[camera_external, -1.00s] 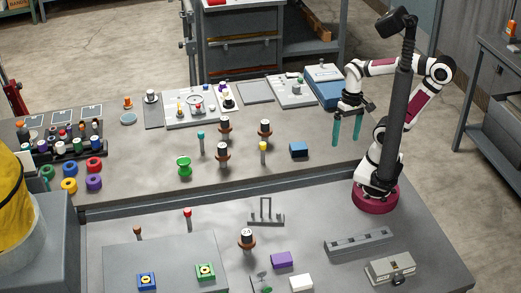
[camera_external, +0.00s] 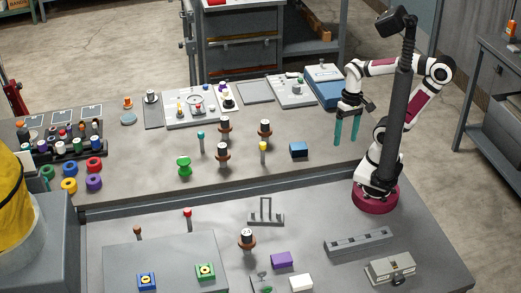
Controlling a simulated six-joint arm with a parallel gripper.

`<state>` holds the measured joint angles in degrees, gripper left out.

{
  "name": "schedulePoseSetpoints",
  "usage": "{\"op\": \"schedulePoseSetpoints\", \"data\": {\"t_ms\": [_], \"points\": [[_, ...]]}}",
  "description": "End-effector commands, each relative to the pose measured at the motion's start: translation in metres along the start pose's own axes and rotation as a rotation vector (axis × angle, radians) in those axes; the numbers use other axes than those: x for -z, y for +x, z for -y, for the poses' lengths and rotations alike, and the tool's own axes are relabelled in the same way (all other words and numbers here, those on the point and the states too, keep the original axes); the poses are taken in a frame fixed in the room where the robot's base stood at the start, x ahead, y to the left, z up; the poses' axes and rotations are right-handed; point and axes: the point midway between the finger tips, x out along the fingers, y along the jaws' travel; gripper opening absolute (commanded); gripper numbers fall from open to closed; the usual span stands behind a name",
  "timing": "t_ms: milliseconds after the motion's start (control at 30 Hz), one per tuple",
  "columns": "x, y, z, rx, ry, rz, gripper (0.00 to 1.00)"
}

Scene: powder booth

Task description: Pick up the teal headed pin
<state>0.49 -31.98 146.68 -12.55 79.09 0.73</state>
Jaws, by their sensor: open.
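The teal headed pin (camera_external: 201,142) stands upright on the back table, left of the middle, with a teal top on a grey shaft. My gripper (camera_external: 347,132) hangs over the right part of the same table with its two teal fingers pointing down and spread apart. It is open and nothing is between the fingers. It is well to the right of the pin and apart from it.
Brown-collared pieces (camera_external: 223,153) stand close right of the pin, with a yellow headed pin (camera_external: 263,152) and a blue block (camera_external: 298,149) further right. A green spool (camera_external: 184,166) stands in front left. Panels (camera_external: 200,108) lie behind.

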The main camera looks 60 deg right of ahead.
Motion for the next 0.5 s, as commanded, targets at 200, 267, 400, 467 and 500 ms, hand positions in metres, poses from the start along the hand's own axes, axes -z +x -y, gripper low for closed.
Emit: {"op": "schedulePoseSetpoints", "data": {"t_ms": [200, 267, 400, 467, 500], "points": [[0.000, 0.000, 0.000, 0.000, 0.000, 0.000, 0.67], [0.000, 0.000, 0.000, 0.000, 0.000, 0.000, 0.67], [0.033, -0.015, 0.024, 0.035, 0.168, -0.025, 0.67], [0.076, -0.029, 0.056, 0.088, 0.394, -0.049, 0.67], [0.112, -0.036, 0.083, 0.138, 0.583, -0.061, 0.67]]}}
